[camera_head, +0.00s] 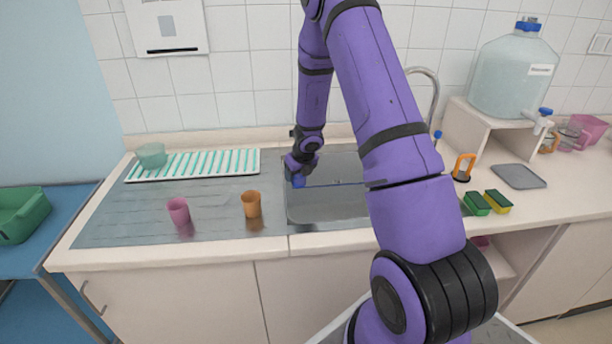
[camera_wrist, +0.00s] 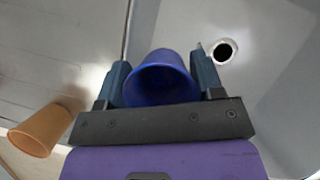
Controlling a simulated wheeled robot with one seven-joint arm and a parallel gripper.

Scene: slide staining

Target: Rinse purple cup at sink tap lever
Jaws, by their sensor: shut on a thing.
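My gripper (camera_head: 301,168) is shut on a blue-purple cup (camera_head: 298,181) at the left edge of the sink basin (camera_head: 335,207). In the wrist view, the cup (camera_wrist: 160,82) sits between both fingers of my gripper (camera_wrist: 162,78), its round mouth towards the camera. The drain hole (camera_wrist: 224,52) shows to the right of the cup. The tap's curved metal spout (camera_head: 434,84) rises behind my arm at the back right of the sink. A small blue part (camera_head: 438,134), perhaps its lever, shows beside it; the tap's base is hidden by my arm.
An orange cup (camera_head: 251,205) and a pink cup (camera_head: 179,212) stand on the drainboard left of the basin. A striped rack (camera_head: 222,164) and a pale green bowl (camera_head: 152,155) are behind them. Sponges (camera_head: 477,204) and a water jug (camera_head: 514,75) are on the right.

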